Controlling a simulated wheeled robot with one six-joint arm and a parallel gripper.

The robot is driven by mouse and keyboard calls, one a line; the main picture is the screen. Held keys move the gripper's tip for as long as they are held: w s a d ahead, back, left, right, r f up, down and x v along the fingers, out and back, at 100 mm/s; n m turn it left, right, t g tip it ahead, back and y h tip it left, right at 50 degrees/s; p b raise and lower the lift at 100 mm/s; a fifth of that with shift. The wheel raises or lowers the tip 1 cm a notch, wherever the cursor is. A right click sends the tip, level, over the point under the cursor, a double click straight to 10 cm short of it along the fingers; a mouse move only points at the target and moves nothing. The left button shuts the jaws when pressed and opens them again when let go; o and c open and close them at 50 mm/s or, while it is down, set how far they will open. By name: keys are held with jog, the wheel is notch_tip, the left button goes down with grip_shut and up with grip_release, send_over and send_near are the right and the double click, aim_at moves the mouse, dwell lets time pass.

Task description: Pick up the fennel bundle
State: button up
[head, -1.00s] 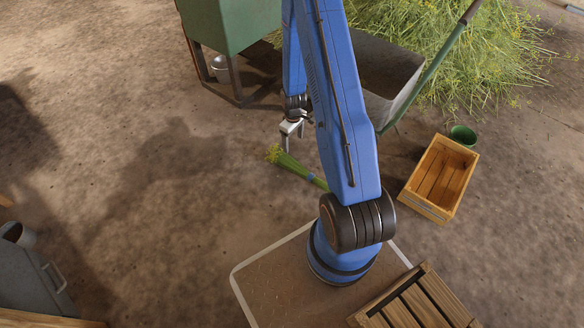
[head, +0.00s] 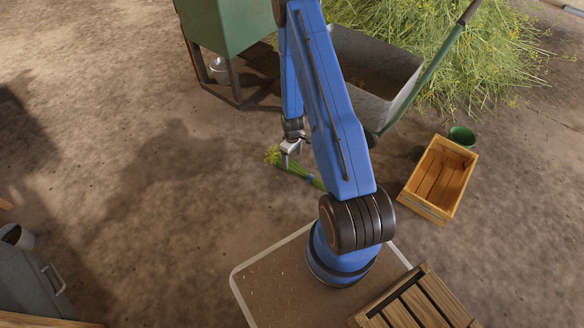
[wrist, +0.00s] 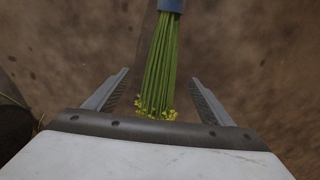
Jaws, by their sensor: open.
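The fennel bundle (head: 298,169) lies on the dirt floor in front of my base. In the wrist view the bundle (wrist: 160,65) runs up between my fingers, with the flowers nearest me and the blue-grey band at the top edge. My gripper (head: 287,163) is over the flower end, pointing down. In the wrist view my gripper (wrist: 158,90) is open, one finger on each side of the stalks. I cannot tell its exact height above them.
An empty wooden crate (head: 417,207) and a green bucket (head: 462,136) stand to the right. A grey wheelbarrow (head: 372,106) and a heap of cut herbs (head: 470,60) are behind. A green box on legs (head: 222,28) stands at the back left.

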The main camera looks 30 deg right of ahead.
aim_at(292, 163)
jog(key=shift+a+f, duration=0.1)
jog(key=shift+f, duration=2.75)
jog(key=c, duration=1.3)
